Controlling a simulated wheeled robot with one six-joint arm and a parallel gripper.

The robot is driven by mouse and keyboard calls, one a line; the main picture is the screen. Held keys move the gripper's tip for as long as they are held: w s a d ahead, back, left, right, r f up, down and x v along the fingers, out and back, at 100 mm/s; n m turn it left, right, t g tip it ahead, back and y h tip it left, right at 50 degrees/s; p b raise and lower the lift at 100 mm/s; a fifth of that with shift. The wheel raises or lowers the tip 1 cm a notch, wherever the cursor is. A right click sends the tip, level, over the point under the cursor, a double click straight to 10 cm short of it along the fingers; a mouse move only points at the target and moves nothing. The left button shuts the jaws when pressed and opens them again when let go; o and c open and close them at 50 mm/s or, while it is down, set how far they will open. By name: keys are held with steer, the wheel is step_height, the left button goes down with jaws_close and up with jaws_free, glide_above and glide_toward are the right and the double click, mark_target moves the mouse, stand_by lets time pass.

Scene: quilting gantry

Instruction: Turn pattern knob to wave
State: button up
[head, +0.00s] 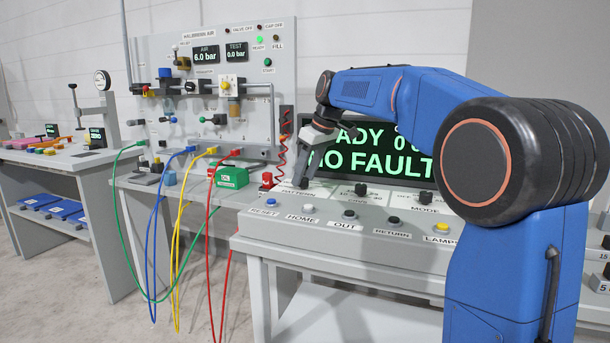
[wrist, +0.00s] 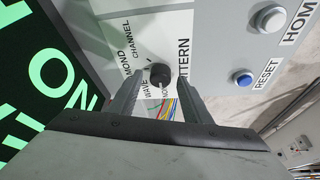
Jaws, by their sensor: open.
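The pattern knob (wrist: 158,72) is small, round and black on a white plate in the wrist view. The labels CHANNEL and WAVE, and part of another ending in MOND, stand beside it. I cannot tell clearly which label it points to. My gripper (wrist: 162,79) is open, with one finger on either side of the knob in the picture; contact is not clear. In the head view my gripper (head: 305,187) points down over the PATTERN area of the grey console (head: 290,228) and hides the knob.
A blue RESET button (wrist: 241,78) and a white HOME button (wrist: 270,18) sit beside the plate. Other knobs, such as the MODE knob (head: 425,197), stand to the right. The lit display (head: 365,150) stands behind. A coiled red hose (head: 281,150) hangs left of my gripper.

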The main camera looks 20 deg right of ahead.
steer(key=shift+f, duration=0.1)
steer(key=c, duration=1)
steer(key=shift+c, duration=0.2)
